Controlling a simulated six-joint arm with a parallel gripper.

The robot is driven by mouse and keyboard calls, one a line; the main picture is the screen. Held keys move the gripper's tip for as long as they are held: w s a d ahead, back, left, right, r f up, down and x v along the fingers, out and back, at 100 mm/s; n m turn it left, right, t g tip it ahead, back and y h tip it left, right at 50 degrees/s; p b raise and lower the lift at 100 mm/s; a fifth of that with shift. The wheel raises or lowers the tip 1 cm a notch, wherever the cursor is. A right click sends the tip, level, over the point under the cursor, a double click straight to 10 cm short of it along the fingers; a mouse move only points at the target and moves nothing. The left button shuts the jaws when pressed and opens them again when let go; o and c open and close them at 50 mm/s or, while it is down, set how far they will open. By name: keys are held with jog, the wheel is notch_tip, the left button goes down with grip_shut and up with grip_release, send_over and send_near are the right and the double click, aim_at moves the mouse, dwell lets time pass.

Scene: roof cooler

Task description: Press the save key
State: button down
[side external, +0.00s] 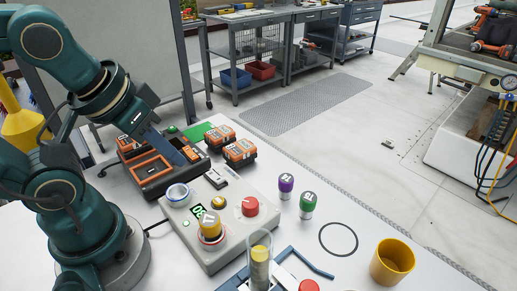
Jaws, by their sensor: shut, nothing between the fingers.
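A grey control box (228,238) stands on the white table. It bears a white-and-blue round part (178,193), a small green display (197,211), a yellow knob-like part (210,225) on a red ring, a small yellow button (219,202), a red button (250,206) and a dark-and-white switch-like part (216,179). No label reading save is legible, so I cannot tell which part is the save key. My gripper (184,160) is shut and empty, angled down over the black-and-orange charger-like unit (152,187), behind the control box. Whether its tip touches the unit is unclear.
Orange-and-black packs (240,153) stand behind the box. Purple (286,187) and green (307,204) capped pieces stand to its right, near a black ring (338,239) and yellow cup (393,262). A clear tube (260,262) stands in front.

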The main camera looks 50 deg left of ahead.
jog(key=a+n+g+y, duration=0.1)
jog(key=a+y, duration=0.2)
jog(key=m+t+y, duration=0.2)
jog(key=m+t, duration=0.1)
jog(key=m, duration=0.2)
send_over(219, 201)
jog(key=s, duration=0.1)
jog(key=shift+d+r, duration=0.1)
jog(key=shift+f, duration=4.4)
jog(key=shift+f, duration=0.4)
